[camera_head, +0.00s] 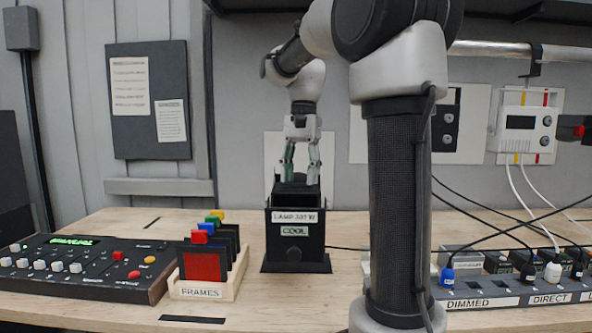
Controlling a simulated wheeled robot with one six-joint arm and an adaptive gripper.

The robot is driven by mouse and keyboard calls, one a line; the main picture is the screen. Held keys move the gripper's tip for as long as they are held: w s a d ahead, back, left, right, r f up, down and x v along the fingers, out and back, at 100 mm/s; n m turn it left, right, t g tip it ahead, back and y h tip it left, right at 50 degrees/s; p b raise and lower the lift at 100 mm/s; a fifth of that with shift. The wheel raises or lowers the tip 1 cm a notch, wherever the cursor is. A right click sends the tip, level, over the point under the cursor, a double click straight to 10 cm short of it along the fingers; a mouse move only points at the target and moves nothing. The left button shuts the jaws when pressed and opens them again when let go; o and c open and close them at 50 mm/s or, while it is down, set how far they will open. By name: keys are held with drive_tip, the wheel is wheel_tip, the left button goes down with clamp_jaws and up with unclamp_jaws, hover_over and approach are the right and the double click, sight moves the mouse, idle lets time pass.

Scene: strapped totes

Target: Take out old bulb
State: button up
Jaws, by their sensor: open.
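A black lamp housing (294,250) stands on the wooden bench, with a label that seems to read "LAMP 302 W" and a green "COOL" sign on its front. My gripper (300,176) points straight down over the housing's top. Its two fingers are apart, one to each side of the top opening. A dark block shows between and below the fingertips at the top of the housing. I cannot make out a bulb; it is hidden or too small to see. I cannot tell whether the fingers touch anything.
A control desk (85,265) sits at left. A wooden rack marked "FRAMES" (205,291) holds several coloured frames close left of the housing. A power strip (510,298) with plugs and cables lies at right. My arm blocks part of the bench right of the housing.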

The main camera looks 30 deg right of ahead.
drive_tip(key=f, duration=0.3)
drive_tip(key=a+f, duration=0.1)
drive_tip(key=f, duration=0.7)
drive_tip(key=shift+s+a+f, duration=0.15)
drive_tip(key=shift+s+a, duration=0.25)
clamp_jaws()
drive_tip(key=shift+r, duration=2.55)
